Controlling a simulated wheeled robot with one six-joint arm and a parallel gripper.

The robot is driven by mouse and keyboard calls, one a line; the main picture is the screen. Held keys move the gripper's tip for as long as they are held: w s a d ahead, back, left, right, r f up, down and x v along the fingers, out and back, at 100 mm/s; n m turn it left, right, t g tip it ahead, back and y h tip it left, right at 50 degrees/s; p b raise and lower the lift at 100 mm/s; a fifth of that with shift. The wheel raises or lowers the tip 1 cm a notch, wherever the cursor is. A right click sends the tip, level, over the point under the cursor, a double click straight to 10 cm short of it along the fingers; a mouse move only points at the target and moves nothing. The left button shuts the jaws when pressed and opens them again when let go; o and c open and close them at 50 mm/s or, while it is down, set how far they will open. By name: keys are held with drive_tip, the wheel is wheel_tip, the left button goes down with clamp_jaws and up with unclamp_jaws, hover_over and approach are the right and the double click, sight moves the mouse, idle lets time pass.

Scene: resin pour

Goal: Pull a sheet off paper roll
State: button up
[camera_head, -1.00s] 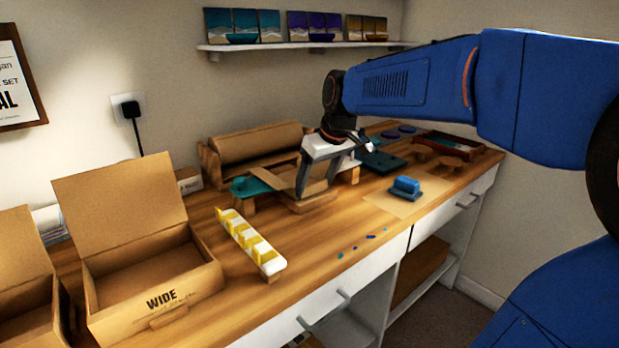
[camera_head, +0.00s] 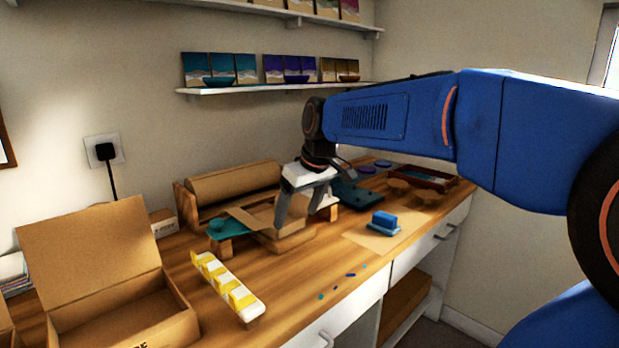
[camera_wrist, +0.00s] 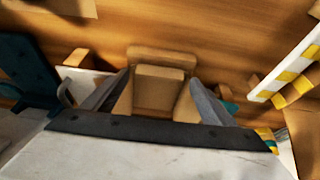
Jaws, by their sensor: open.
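The brown paper roll (camera_head: 235,183) lies in a wooden holder at the back of the bench, left of my gripper. No loose sheet can be made out clearly. I cannot tell whether the fingers touch the box. The roll is not recognisable in the wrist view.
A teal piece on a wooden stand (camera_head: 226,228) is left of the box. A white rack with yellow pieces (camera_head: 230,287) stands in front. A large open carton (camera_head: 110,285) is at the left. A blue block (camera_head: 384,220) sits on a brown sheet (camera_head: 352,236) at the right.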

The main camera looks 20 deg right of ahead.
drive_tip(key=v, duration=1.4)
drive_tip(key=shift+s, duration=0.1)
